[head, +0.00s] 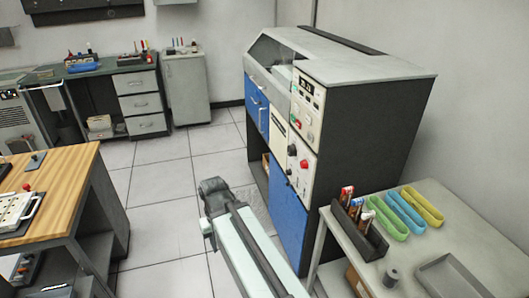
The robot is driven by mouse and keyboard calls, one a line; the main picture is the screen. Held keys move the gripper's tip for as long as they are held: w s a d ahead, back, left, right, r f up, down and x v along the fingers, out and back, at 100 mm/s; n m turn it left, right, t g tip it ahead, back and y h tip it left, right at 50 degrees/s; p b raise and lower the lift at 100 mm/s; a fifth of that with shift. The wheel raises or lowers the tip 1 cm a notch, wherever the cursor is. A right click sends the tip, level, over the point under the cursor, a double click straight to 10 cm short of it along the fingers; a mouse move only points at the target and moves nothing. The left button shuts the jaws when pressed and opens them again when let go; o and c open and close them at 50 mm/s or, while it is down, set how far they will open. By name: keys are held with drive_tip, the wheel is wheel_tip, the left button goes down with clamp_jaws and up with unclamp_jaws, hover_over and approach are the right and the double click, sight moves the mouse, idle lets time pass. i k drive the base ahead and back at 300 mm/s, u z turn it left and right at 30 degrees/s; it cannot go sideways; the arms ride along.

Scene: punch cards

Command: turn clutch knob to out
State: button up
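A tall machine cabinet with a light top, dark side and blue doors (287,208) stands in the middle. Its cream control panel (302,140) faces left. A red knob (304,164) and a black knob (293,149) sit on the lower panel, with another black knob (291,167) near them. The labels are too small to read, so I cannot tell which one is the clutch knob or how it is set. My arm (243,240) reaches up from the bottom, in front of the cabinet and apart from the knobs. I cannot make out gripper fingers.
A table (443,210) at right holds a dark rack (360,232) of bottles, coloured trays (407,213) and a grey tray (455,277). A wooden-topped bench (62,170) stands at left. Drawers (140,103) line the back wall. Tiled floor (160,190) is clear between.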

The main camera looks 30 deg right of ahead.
sight(303, 164)
drive_tip(key=u, duration=0.4)
drive_tip(key=i, duration=0.95)
drive_tip(key=u, duration=0.25)
drive_tip(key=k, duration=0.75)
drive_tip(key=u, duration=0.25)
drive_tip(key=i, duration=0.75)
drive_tip(key=z, duration=0.15)
